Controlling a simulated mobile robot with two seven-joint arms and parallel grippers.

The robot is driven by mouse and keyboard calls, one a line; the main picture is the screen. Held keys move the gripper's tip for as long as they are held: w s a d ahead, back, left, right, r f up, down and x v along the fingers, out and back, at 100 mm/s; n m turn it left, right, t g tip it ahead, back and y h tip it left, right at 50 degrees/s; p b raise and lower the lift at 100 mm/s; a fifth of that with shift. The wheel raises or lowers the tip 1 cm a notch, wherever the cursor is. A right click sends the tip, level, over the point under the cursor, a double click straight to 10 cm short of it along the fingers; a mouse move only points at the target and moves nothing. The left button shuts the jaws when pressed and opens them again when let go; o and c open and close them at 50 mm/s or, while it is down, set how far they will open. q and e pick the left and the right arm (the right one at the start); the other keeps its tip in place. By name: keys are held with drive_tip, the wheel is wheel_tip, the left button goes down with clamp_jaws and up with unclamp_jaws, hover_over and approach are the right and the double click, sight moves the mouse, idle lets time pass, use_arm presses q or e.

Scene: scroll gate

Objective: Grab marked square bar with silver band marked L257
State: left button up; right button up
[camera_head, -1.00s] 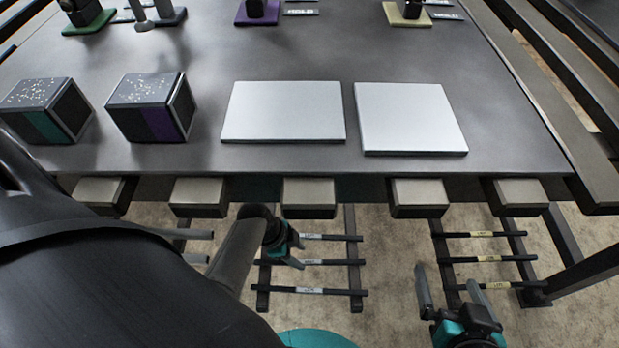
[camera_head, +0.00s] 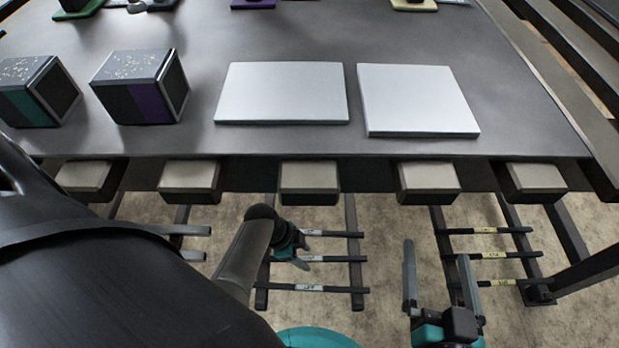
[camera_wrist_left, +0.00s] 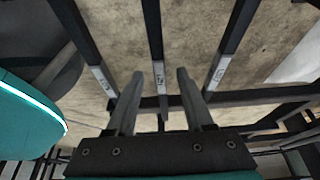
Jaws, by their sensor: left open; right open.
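Three dark square bars with silver bands lie across a rack below the table: the upper bar (camera_head: 345,234), the middle bar (camera_head: 345,259) and the lower bar (camera_head: 345,289). Their band markings are too small to read surely, so I cannot tell which is L257. My left gripper (camera_head: 303,257) is open at the left ends of these bars. In the left wrist view its fingers (camera_wrist_left: 160,76) point toward the middle bar (camera_wrist_left: 153,25), whose silver band shows between them; nothing is gripped. My right gripper (camera_head: 436,252) is open and empty, left of the yellow-banded bars.
Yellow-banded bars (camera_head: 515,256) lie on a rack at the right. The table (camera_head: 330,143) above carries two pale plates (camera_head: 282,92) (camera_head: 417,98) and two dark cubes (camera_head: 140,85) (camera_head: 38,90). Several pale-topped blocks (camera_head: 309,177) stick out along its front edge.

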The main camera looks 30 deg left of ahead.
use_arm(q)
clamp_jaws()
idle(0.3)
idle(1.1)
